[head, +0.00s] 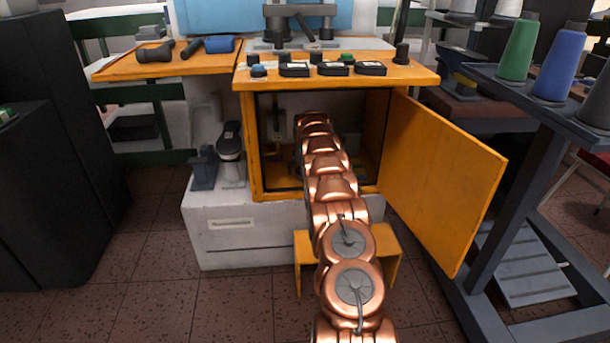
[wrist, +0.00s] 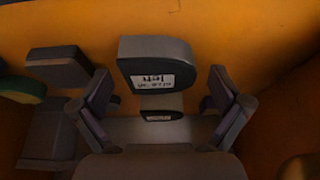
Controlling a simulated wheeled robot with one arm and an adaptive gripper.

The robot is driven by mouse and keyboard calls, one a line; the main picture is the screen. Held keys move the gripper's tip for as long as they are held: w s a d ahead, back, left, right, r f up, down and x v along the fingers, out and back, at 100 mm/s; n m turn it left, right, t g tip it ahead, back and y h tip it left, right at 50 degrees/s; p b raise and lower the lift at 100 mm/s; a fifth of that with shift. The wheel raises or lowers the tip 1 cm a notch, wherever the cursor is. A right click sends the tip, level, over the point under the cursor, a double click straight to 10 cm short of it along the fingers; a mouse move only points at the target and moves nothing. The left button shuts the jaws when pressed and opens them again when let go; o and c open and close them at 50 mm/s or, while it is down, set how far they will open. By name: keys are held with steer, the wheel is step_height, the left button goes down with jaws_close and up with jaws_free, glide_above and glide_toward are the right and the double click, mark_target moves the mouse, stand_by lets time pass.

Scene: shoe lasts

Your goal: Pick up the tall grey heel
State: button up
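In the wrist view, a dark grey block with a white, lettered label (wrist: 155,65) stands in front of an orange surface; it may be the tall grey heel, but I cannot confirm its height. My gripper (wrist: 160,92) is open, with one finger to the left of this block and one to the right, both apart from it. A smaller dark piece with a pale label (wrist: 163,116) shows below the block, between the fingers. In the head view my copper arm reaches into the orange cabinet, and my gripper is hidden there.
In the wrist view, a grey block (wrist: 58,66) and a green-edged piece (wrist: 22,90) lie left. In the head view, the orange cabinet door (head: 445,185) stands open to the right. Several dark labelled pieces (head: 332,68) lie on the cabinet top. Thread spools (head: 519,50) stand on the right.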

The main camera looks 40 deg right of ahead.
steer(key=c, duration=1.2)
